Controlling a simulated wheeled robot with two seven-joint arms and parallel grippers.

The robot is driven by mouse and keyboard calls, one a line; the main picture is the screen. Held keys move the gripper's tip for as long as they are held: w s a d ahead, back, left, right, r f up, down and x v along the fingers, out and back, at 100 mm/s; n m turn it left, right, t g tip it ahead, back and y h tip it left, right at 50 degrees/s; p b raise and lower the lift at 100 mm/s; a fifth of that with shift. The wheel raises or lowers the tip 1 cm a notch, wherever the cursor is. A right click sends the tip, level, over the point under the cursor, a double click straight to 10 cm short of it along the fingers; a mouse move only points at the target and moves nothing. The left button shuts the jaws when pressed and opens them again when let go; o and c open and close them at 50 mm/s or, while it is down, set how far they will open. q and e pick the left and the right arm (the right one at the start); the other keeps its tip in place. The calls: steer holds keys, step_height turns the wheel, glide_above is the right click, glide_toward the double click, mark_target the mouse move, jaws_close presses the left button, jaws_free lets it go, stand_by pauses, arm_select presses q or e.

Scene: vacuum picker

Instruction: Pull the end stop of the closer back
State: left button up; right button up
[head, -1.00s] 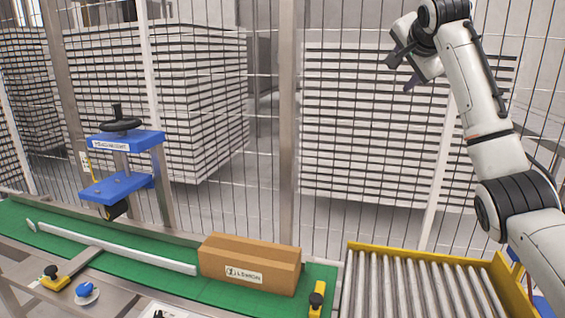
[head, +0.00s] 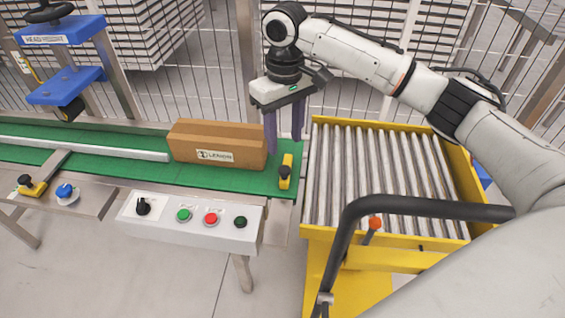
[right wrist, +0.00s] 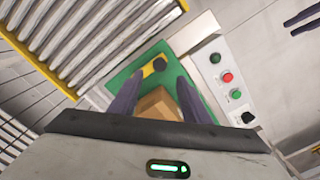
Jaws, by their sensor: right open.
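The end stop (head: 286,172), a yellow block with a black knob, stands at the right end of the closer's green belt (head: 225,181). It also shows in the right wrist view (right wrist: 150,70), just beyond my fingertips. My right gripper (head: 284,147) is open, with its two purple fingers pointing down above the belt's right end. The fingers are close to the end stop in the picture; I cannot tell that they touch it.
A brown carton (head: 217,145) lies on the belt just left of the end stop. A yellow-framed roller cart (head: 310,190) stands to the right. A control panel (head: 190,205) with buttons sits in front. A wire fence runs behind.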

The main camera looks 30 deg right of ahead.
mark_target(284, 169)
step_height(284, 169, down, 9)
steer(key=shift+b, duration=0.4)
